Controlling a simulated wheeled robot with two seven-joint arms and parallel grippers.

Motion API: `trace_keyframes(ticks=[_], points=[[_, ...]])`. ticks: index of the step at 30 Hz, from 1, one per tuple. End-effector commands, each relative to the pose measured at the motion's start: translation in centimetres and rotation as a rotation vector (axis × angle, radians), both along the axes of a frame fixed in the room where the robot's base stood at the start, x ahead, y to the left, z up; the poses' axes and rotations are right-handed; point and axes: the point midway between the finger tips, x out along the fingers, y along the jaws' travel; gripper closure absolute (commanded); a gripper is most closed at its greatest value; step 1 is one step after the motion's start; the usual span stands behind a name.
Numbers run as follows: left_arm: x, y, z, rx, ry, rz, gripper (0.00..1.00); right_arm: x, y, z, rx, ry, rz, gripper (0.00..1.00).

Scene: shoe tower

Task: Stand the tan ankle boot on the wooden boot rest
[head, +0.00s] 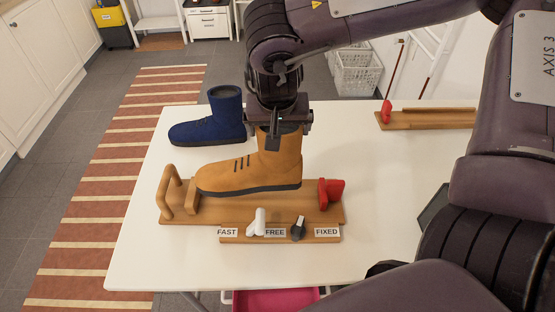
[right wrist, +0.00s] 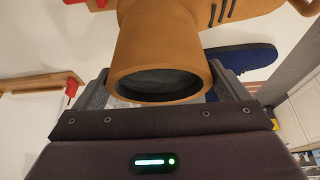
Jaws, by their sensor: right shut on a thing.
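The tan ankle boot (head: 240,172) is upright on or just above the wooden boot rest (head: 250,212), toe to the left; I cannot tell whether the sole bears on it. My right gripper (head: 279,128) is shut on the top of its shaft from above. In the right wrist view the shaft's opening (right wrist: 160,75) faces the camera between the fingers. The rest has a wooden loop handle (head: 165,190) and block at its left end and a red stop (head: 331,191) at its right, behind the heel. My left gripper is not in view.
A navy boot (head: 210,122) stands behind on the white table (head: 135,225). A label strip (head: 280,235) with a white lever and a dark knob runs along the rest's front. Another wooden board (head: 430,118) with a red part lies at the back right. The table's left front is clear.

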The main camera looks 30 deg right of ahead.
Motion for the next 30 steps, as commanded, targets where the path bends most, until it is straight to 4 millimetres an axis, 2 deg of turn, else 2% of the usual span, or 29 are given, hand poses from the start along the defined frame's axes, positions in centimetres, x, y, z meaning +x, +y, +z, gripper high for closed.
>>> trace_keyframes(ticks=[1, 3, 9, 15, 18, 24, 25, 26, 30], points=[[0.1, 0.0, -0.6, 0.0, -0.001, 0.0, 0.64, 0.0, 0.1, -1.4, 0.003, 0.002, -0.001, 0.66], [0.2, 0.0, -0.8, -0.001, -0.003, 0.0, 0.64, 0.0, 0.0, -2.4, 0.002, 0.0, -0.001, 0.66], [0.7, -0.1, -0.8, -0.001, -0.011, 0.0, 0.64, 0.1, 0.0, -3.8, 0.0, -0.004, 0.0, 0.66], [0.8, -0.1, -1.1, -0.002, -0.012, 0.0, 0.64, 0.0, 0.0, -6.5, -0.001, -0.001, 0.0, 0.66], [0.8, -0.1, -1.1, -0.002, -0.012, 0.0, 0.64, 0.0, 0.0, -7.3, 0.0, -0.002, 0.0, 0.66], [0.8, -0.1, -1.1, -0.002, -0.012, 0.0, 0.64, 0.1, 0.0, -7.4, -0.001, -0.004, 0.001, 0.66], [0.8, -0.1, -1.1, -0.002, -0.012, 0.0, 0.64, 0.0, 0.0, -7.5, -0.002, -0.001, 0.001, 0.05], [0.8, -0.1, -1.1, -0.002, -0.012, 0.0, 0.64, 0.0, 0.0, -7.5, -0.002, -0.001, 0.001, 0.01], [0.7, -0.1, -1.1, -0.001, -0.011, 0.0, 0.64, 0.0, 0.0, -7.5, -0.001, -0.001, 0.001, 0.0]])
